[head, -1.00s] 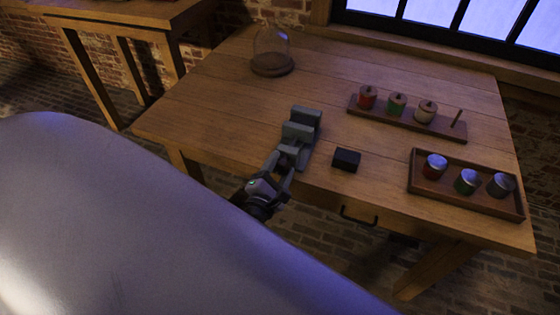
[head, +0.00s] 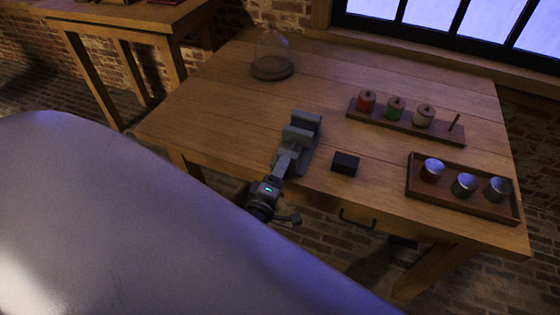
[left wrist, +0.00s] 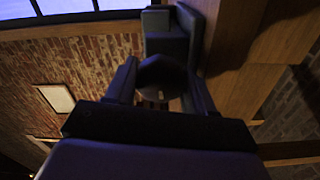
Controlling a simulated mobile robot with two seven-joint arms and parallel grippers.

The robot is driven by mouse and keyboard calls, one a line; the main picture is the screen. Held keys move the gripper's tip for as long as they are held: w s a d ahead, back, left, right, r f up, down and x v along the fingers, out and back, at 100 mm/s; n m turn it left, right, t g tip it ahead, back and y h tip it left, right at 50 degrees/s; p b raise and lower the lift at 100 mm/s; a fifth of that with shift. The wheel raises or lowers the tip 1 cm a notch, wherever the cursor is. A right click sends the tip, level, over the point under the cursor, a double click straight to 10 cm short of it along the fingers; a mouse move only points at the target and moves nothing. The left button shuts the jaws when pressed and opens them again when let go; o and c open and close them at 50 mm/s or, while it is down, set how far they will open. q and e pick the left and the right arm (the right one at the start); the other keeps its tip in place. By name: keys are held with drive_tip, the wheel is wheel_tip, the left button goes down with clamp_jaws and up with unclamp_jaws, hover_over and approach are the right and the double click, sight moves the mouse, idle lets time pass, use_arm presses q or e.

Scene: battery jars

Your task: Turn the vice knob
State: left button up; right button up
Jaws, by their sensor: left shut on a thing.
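The grey vice (head: 302,138) stands at the table's front edge, left of the small black block. It also shows in the left wrist view (left wrist: 167,32). My left gripper (head: 283,170) is at the vice's near end, in line with it. In the left wrist view, the two fingers of my left gripper (left wrist: 161,82) close on opposite sides of the dark, rounded vice knob (left wrist: 160,72). In the head view the knob is hidden by the fingers. My right gripper is not in view.
A black block (head: 345,163) lies right of the vice. A rack with coloured spools (head: 433,134) and a tray with lidded jars (head: 415,190) are at the right. A glass dome on a round base (head: 272,68) stands at the back left. The table's left half is clear.

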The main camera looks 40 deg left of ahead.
use_arm(q)
drive_tip(key=shift+s+a+f+m, duration=0.1)
drive_tip(key=shift+a+m, duration=0.05)
drive_tip(key=shift+m, duration=0.95)
drive_tip(key=o, duration=1)
drive_tip(key=v, duration=0.7)
drive_tip(key=shift+s, duration=0.1)
